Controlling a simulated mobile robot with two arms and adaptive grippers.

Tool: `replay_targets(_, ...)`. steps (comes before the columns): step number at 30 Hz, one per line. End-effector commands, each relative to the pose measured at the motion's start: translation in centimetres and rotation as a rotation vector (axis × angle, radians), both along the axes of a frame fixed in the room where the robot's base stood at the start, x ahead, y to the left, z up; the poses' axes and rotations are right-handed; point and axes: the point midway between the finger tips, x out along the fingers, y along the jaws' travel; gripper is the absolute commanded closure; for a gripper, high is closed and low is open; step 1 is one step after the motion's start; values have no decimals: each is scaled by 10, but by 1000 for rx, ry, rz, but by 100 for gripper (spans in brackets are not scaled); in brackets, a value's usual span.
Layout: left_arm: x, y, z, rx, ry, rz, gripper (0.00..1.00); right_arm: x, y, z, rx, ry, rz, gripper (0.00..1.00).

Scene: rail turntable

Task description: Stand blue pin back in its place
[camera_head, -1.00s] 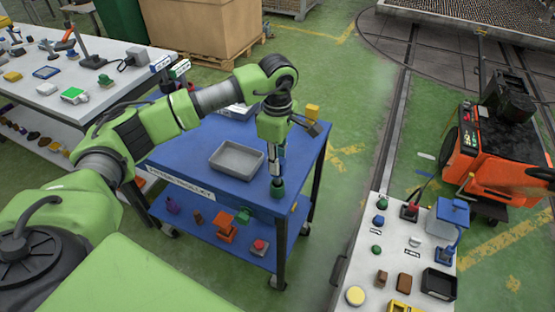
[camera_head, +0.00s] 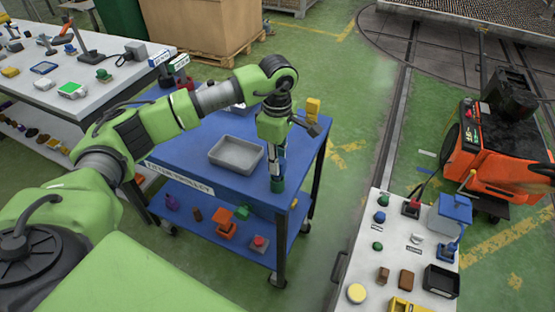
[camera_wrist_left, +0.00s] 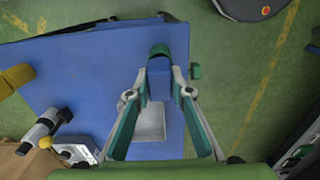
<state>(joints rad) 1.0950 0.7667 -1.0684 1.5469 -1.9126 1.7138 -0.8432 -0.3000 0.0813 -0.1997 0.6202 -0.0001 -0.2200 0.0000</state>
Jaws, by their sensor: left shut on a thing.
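The blue pin (camera_wrist_left: 158,86) is between the fingertips of my left gripper (camera_wrist_left: 163,78), which is shut on it. A dark green round end (camera_wrist_left: 159,50) shows at its far end in the wrist view; I cannot tell if it belongs to the pin. In the head view my left gripper (camera_head: 276,160) points down over the near right corner of the blue trolley (camera_head: 205,160). The green piece (camera_head: 277,185) is just below the fingers there. Whether it touches the trolley top is unclear. My right gripper is not in view.
A grey tray (camera_head: 236,153) lies on the trolley just left of the gripper, and a yellow object (camera_head: 313,106) stands at its far right corner. The lower shelf holds several small parts. A white table (camera_head: 395,250) with controls is at right; green floor separates them.

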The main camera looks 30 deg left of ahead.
Motion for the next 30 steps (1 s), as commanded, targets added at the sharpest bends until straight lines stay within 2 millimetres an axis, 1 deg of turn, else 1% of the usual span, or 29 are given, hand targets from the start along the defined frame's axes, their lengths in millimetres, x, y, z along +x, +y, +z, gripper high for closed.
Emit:
replay_targets(24,0,0,-21,0,-1,0,100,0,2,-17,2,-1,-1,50)
replay_targets(25,0,0,-20,0,-1,0,72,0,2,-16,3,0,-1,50)
replay_targets(26,0,0,-20,0,-1,0,64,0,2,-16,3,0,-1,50)
replay_targets(27,0,0,-20,0,-1,0,60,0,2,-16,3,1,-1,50)
replay_targets(30,0,0,-20,0,-1,0,60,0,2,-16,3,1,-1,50)
